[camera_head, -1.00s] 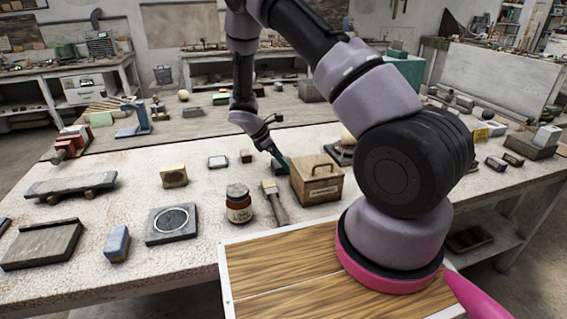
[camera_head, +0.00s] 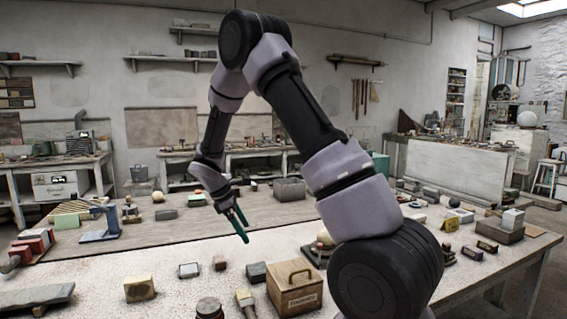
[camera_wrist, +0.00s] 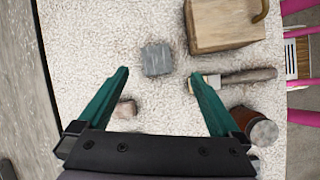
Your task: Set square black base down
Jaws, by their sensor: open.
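The square black base, a small dark grey block (camera_head: 257,272), sits flat on the pale worktable, just left of the wooden box. In the wrist view the block (camera_wrist: 157,59) lies ahead of my fingertips, between their lines, and shows whole with nothing touching it.
The wooden box with a handle (camera_head: 295,289) stands close right of the block. A small brown block (camera_wrist: 125,108), a brush (camera_wrist: 240,77) and a jar (camera_wrist: 257,127) lie nearby. Bare tabletop (camera_wrist: 85,30) shows left of the block.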

